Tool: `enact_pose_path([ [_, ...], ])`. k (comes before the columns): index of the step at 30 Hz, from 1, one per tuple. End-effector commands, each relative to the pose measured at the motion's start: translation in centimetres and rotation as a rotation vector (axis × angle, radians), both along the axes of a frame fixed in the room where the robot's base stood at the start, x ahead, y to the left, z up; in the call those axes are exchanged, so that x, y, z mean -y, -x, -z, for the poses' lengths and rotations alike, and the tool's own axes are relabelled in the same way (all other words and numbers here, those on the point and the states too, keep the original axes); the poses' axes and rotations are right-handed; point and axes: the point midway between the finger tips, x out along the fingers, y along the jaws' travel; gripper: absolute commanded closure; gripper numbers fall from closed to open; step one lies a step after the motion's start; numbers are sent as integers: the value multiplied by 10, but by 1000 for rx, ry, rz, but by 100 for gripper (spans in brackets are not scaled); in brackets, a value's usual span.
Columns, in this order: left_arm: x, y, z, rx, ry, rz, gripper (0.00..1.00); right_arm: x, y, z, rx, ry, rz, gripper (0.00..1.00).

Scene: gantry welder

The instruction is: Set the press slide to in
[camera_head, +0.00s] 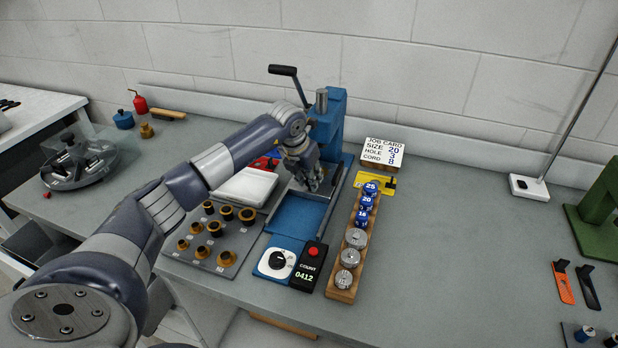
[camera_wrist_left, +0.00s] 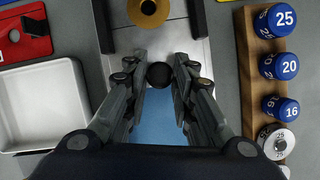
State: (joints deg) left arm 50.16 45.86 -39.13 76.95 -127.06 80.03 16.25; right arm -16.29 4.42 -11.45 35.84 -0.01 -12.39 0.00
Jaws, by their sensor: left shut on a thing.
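The blue arbor press (camera_head: 330,125) stands at the back of the bench with a black-handled lever. Its press slide is a grey metal plate (camera_wrist_left: 190,55) between two black rails in the left wrist view. A round black knob (camera_wrist_left: 160,75) is at the slide's near edge. My left gripper (camera_head: 318,184) is at the slide in the head view, and its fingers (camera_wrist_left: 160,85) are shut on the knob from both sides. A brass ring (camera_wrist_left: 149,10) sits on the slide farther in. Bare blue bed (camera_head: 297,216) shows in front of the slide. My right gripper is out of view.
A wooden rack (camera_head: 345,278) with blue and steel weights stands close right of the bed. A counter box (camera_head: 309,268) and white dial (camera_head: 277,262) are in front. A bushing board (camera_head: 213,265) and white tray (camera_wrist_left: 40,105) lie left.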

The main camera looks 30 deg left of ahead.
Motion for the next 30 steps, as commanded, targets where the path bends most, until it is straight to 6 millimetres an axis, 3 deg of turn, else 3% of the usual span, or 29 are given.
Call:
enact_pose_path([
  [3, -2, -3, -5, 15, -2, -3, 100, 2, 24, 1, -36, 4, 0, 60],
  [4, -2, -4, -5, 16, -2, -3, 69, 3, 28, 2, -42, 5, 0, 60],
  [6, -2, -3, -5, 15, -2, -3, 56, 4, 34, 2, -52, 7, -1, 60],
  [11, -1, -2, -3, 10, -2, -2, 56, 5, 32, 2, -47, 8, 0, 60],
  [16, -1, -1, -3, 8, -1, -1, 56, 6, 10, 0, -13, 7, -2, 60],
  [19, -1, 1, -9, 9, -1, -1, 56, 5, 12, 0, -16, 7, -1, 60],
  [30, -2, 28, -77, 13, -3, -1, 56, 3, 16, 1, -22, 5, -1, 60],
])
